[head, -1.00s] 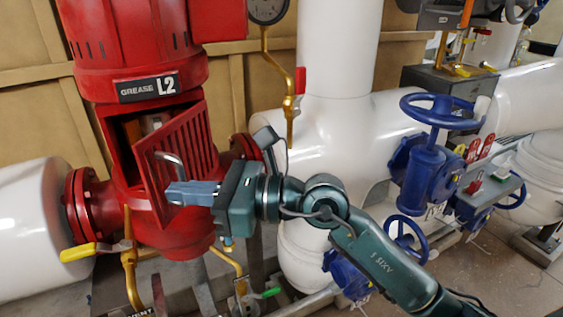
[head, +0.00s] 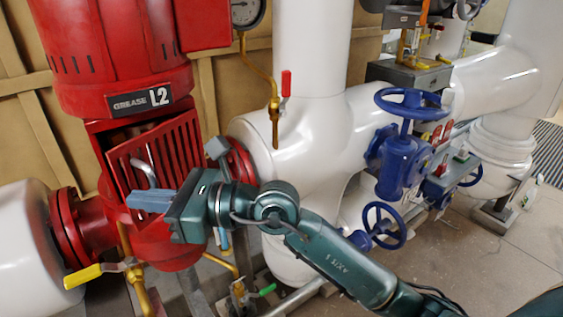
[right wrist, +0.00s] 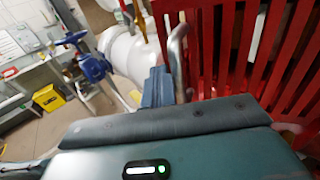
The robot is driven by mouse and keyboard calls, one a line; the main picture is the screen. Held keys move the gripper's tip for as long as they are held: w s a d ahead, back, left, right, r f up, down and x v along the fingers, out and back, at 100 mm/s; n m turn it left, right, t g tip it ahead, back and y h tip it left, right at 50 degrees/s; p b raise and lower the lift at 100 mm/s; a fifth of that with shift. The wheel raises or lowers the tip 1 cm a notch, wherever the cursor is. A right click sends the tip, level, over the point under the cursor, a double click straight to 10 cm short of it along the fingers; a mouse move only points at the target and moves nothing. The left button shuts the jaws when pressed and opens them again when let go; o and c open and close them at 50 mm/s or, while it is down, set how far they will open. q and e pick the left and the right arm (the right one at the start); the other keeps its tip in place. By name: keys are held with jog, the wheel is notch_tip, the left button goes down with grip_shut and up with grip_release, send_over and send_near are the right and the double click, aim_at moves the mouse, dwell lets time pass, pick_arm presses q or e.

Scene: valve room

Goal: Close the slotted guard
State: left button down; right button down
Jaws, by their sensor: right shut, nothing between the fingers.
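The slotted guard (head: 178,148) is a red slatted door on the red pump housing marked GREASE L2. It stands slightly ajar, with a dark gap along its top and left side. A grey curved handle (head: 146,163) is on its face. My right gripper (head: 132,199) is shut and empty, its blue-grey fingers in front of the guard's lower part, just below the handle. In the right wrist view the fingers (right wrist: 158,86) are beside the handle (right wrist: 178,55), with the guard's red slats (right wrist: 235,60) at the right. I cannot tell whether they touch. My left gripper is not in view.
A yellow-handled valve (head: 84,276) is below the housing at the left. A brass pipe with a red lever (head: 286,83) hangs right of the housing. Blue handwheel valves (head: 410,103) stand further right, by white pipes (head: 312,60). Open floor lies at the lower right.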

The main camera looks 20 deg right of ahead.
aim_at(125, 192)
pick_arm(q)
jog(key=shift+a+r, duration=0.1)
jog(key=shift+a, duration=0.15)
pick_arm(e)
jog(key=shift+w+a, duration=1.55)
jog(key=shift+a, duration=0.2)
jog(key=shift+w+a, duration=0.1)
jog(key=shift+w, duration=0.05)
